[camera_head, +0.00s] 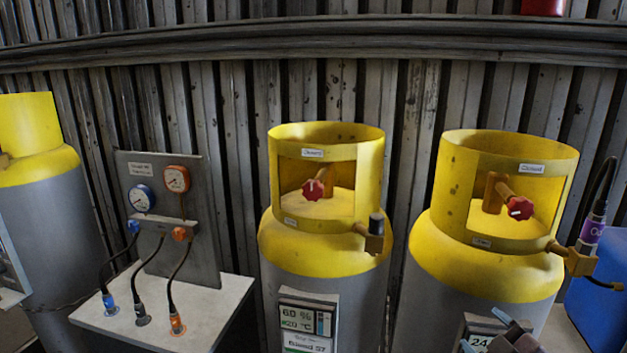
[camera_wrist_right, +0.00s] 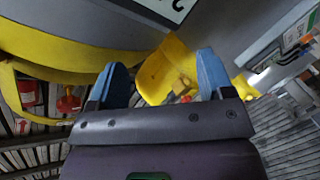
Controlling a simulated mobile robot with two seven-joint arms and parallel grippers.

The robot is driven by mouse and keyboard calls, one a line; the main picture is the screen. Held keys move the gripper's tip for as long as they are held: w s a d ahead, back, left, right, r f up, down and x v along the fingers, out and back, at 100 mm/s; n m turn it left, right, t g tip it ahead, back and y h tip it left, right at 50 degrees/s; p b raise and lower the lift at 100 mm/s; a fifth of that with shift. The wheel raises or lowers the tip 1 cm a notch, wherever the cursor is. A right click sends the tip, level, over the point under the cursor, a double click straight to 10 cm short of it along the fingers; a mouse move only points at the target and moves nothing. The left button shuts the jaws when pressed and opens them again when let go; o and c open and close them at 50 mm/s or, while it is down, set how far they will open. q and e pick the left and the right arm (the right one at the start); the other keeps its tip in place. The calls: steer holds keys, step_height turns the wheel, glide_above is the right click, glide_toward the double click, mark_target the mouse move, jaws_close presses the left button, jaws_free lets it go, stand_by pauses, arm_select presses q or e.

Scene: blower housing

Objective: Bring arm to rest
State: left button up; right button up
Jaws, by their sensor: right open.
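My right gripper (camera_head: 497,342) shows only in part at the bottom edge of the head view, in front of the right yellow-topped cylinder (camera_head: 485,265). In the right wrist view its two blue fingertips (camera_wrist_right: 161,78) stand apart with nothing held between them. Yellow cylinder parts show behind the fingers in that view, apparently with some space between. My left gripper does not show.
A second cylinder (camera_head: 325,245) with a red valve knob stands in the middle. A gauge panel (camera_head: 175,225) with hoses stands on a grey box (camera_head: 205,310) at left. A blue container (camera_head: 600,300) is at right. A ribbed wall closes the back.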

steer(key=s+a+f+m+g+h, duration=0.1)
steer(key=s+f+m, duration=0.3)
steer(key=s+f, duration=0.5)
steer(key=s+a+f+m+g+h, duration=0.1)
steer(key=s+f+m, duration=0.4)
steer(key=s+f, duration=0.5)
step_height(320, 180, down, 5)
steer(key=shift+a+f+g+h+b, duration=0.15)
steer(key=shift+a+g+h+b, duration=0.2)
steer(key=shift+a+g, duration=0.6)
steer(key=shift+s+d+f+g, duration=0.1)
steer(key=shift+s+d+g, duration=0.1)
steer(key=shift+d+g, duration=0.05)
